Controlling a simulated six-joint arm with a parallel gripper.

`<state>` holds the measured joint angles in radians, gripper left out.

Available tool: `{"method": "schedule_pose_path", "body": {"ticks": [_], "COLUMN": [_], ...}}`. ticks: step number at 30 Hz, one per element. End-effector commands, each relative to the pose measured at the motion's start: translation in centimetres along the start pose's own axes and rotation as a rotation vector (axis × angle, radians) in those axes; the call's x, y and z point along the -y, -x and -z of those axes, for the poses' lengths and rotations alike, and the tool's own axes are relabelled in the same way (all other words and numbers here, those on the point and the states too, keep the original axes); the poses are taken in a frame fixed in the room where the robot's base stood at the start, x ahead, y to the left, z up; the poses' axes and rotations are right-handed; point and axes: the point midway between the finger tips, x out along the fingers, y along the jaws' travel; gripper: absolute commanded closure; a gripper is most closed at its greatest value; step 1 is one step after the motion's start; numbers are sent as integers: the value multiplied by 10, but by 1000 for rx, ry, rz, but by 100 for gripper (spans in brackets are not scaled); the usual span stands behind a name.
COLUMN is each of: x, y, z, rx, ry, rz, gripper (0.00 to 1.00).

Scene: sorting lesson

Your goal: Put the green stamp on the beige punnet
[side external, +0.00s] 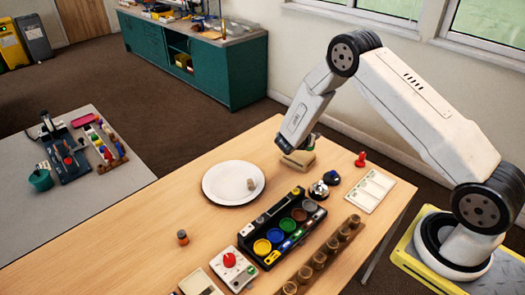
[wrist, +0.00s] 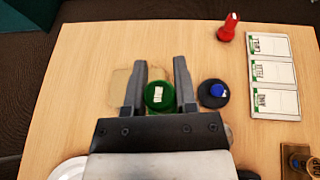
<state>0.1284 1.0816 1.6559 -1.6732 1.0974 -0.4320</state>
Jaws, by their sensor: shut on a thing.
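The green stamp (wrist: 160,96), round with a pale label on top, sits between the fingers of my gripper (wrist: 160,66) in the wrist view. My gripper is shut on it. The beige punnet (wrist: 122,84) shows as a pale tan square under and to the left of the fingers in the wrist view. In the side view the punnet (side external: 297,161) stands on the table directly below my gripper (side external: 303,146). The green stamp cannot be made out clearly there. I cannot tell whether the stamp touches the punnet.
A dark stamp with a blue top (wrist: 214,93) stands right of my gripper. A red stamp (wrist: 227,28) and a labelled white card (wrist: 273,75) lie farther right. A white plate (side external: 215,190) and a black tray of coloured cups (side external: 262,222) are nearby in the side view.

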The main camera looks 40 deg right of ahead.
Motion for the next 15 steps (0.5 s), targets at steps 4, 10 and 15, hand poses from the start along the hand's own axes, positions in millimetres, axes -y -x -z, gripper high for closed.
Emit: {"method": "schedule_pose_path", "body": {"ticks": [4, 10, 15], "x": [-11, -24, -32], "y": [-13, -27, -35], "z": [14, 28, 36], "rx": [-1, 0, 0], "ry": [2, 2, 1], "rz": [1, 0, 1], "gripper": [100, 100, 100]}}
